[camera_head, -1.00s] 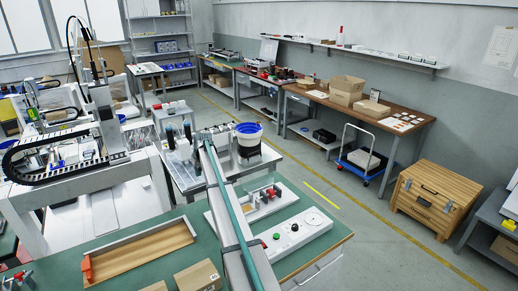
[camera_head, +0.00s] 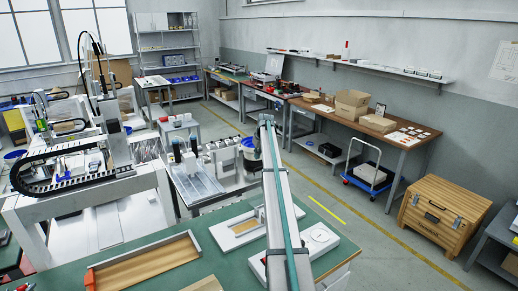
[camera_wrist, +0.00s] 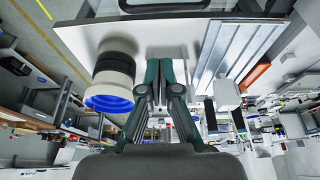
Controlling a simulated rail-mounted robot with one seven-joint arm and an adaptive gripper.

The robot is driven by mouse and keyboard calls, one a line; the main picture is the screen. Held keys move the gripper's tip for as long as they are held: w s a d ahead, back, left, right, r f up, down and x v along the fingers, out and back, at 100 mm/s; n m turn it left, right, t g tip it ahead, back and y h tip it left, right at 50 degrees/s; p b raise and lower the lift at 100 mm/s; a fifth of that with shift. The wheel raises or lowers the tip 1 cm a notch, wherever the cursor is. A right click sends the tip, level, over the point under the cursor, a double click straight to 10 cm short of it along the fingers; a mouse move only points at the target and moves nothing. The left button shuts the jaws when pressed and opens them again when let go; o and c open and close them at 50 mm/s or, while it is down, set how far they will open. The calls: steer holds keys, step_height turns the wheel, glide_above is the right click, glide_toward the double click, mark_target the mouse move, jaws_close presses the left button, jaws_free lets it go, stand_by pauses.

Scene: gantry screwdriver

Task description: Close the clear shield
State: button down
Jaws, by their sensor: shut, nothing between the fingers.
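My gripper (camera_wrist: 158,70) shows in the wrist view with its dark fingers together and nothing between them. It is apart from the white work table (camera_wrist: 75,32). The round feeder bowl with a blue inside (camera_wrist: 108,98) is just left of the fingers, and a grey ribbed panel (camera_wrist: 222,60) is to their right. In the head view my arm reaches toward the bowl (camera_head: 250,150); the fingertips are hidden there. The ribbed panel (camera_head: 197,183) lies on the same table. I cannot clearly make out the clear shield in either view.
A gantry machine (camera_head: 75,185) stands at left. The green bench (camera_head: 150,272) in front holds a wooden-bottomed tray (camera_head: 145,268) and a white box with a round dial (camera_head: 320,236). A wooden chest (camera_head: 437,208) stands at right.

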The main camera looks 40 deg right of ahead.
mark_target(260, 172)
steer(key=s+f+p, duration=0.2)
steer(key=f, duration=0.1)
steer(key=shift+s+a+f+p, duration=0.2)
steer(key=shift+s+p, duration=0.05)
steer(key=shift+p, duration=0.15)
steer(key=shift+f, duration=0.1)
steer(key=shift+s+a, duration=0.1)
steer(key=shift+s, duration=0.05)
